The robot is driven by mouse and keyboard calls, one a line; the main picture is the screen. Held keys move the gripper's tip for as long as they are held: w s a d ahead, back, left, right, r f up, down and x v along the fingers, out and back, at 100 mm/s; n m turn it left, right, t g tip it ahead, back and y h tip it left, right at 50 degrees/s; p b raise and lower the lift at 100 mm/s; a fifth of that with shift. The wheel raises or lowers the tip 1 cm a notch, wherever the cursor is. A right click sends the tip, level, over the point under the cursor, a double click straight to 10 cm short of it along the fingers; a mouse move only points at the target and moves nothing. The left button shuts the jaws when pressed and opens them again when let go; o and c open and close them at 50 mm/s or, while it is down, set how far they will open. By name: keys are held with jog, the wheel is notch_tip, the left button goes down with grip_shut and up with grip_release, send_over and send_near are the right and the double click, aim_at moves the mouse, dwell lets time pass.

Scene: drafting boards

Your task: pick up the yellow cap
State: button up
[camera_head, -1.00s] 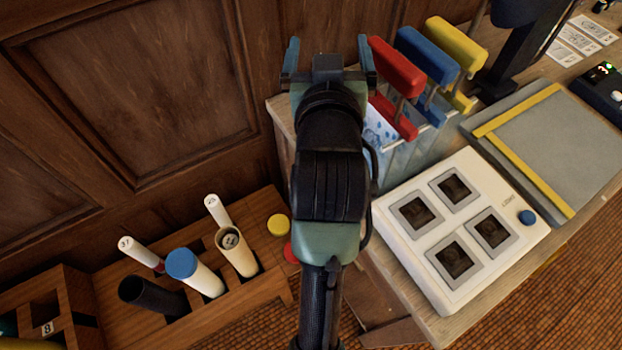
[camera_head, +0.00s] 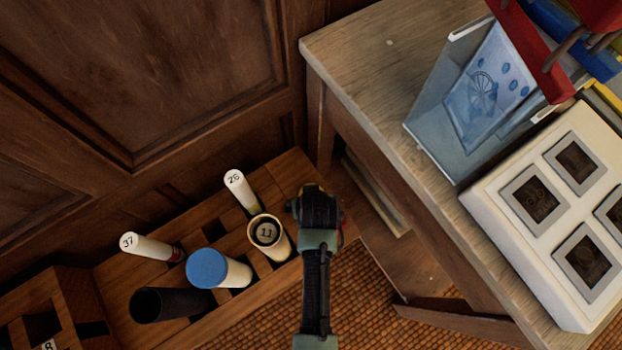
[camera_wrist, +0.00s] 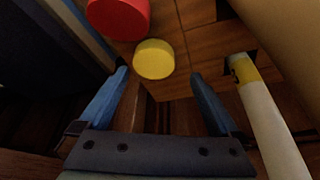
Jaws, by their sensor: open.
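The yellow cap (camera_wrist: 154,59) is a short round disc on the wooden rack. In the wrist view it lies just beyond the fingertips, roughly between their lines and apart from both. My gripper (camera_wrist: 160,76) is open with its blue fingers spread and nothing between them. In the head view my gripper (camera_head: 315,192) is over the right end of the rack. It hides nearly all of the yellow cap there.
A red cap (camera_wrist: 118,17) lies beside the yellow one. A white tube with a yellow band (camera_wrist: 262,115) stands close to the right finger. The rack (camera_head: 297,172) also holds a blue-capped tube (camera_head: 207,268), a cream tube (camera_head: 282,246) and a black tube (camera_head: 160,305). A wooden desk (camera_head: 375,60) stands right.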

jog(key=shift+w+d+f, duration=0.1)
jog(key=shift+w+f, duration=0.05)
jog(key=shift+f, duration=0.1)
jog(key=x, duration=0.1)
jog(key=b+x, duration=0.1)
jog(key=x, duration=0.1)
jog(key=b+x, duration=0.1)
jog(key=x, duration=0.1)
jog(key=shift+w+d, duration=0.1)
jog(key=shift+d, duration=0.2)
jog(key=shift+c, duration=0.3)
